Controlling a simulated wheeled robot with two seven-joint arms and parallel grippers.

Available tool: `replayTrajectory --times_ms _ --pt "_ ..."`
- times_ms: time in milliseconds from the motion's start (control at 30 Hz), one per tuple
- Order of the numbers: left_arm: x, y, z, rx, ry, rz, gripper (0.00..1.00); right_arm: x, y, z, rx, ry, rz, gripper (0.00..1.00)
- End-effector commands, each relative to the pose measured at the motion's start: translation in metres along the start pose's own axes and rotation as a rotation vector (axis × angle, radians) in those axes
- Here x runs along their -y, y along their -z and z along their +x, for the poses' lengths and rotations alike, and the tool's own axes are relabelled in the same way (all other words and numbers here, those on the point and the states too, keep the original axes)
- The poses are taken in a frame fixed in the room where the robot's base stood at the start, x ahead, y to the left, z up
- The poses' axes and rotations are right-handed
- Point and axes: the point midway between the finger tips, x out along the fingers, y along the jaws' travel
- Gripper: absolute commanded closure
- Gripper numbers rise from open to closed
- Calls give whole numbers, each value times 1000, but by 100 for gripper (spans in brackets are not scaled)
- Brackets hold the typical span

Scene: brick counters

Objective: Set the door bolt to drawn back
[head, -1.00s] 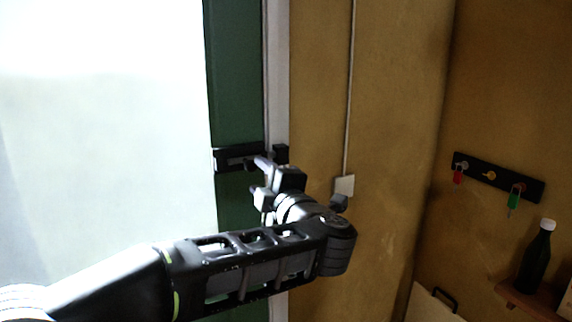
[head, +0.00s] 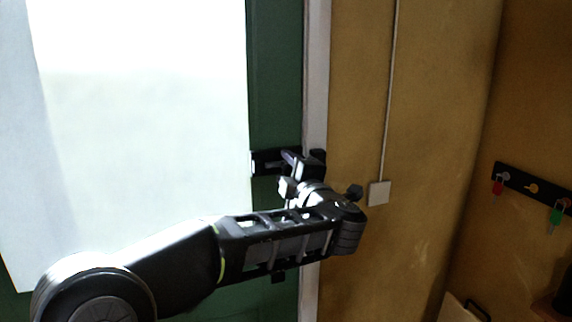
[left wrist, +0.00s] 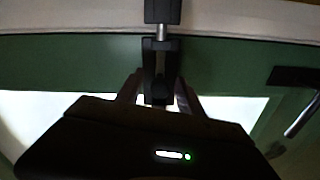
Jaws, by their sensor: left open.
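The black door bolt (head: 266,162) is on the edge of the green door (head: 275,100), with its black keeper (head: 318,158) on the pale frame. In the left wrist view, the bolt body (left wrist: 160,70) is at the middle, and a short silver rod (left wrist: 162,31) spans the gap to the keeper (left wrist: 163,10). My left gripper (head: 289,172) is at the bolt. In the left wrist view, its open fingers (left wrist: 158,90) lie on either side of the bolt's lower part. Whether they touch it I cannot tell. My right gripper is not in view.
A door handle (left wrist: 302,116) shows at the right of the left wrist view. A white wall box (head: 379,193) with a cable is right of the frame. A key rack (head: 534,187) hangs on the far right wall. The door has a bright pane (head: 140,120).

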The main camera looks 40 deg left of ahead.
Motion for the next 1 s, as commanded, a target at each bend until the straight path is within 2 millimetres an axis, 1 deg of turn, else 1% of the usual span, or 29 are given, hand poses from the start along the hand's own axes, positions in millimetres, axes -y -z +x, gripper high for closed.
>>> replayTrajectory --times_ms 100,367,900,1000 --pt "0 1 7 -1 0 1 55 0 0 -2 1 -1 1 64" --pt "0 0 7 0 -1 1 56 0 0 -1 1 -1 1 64" --pt "0 0 7 0 -1 1 100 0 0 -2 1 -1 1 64" --pt "0 0 7 0 0 1 100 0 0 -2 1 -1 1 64"
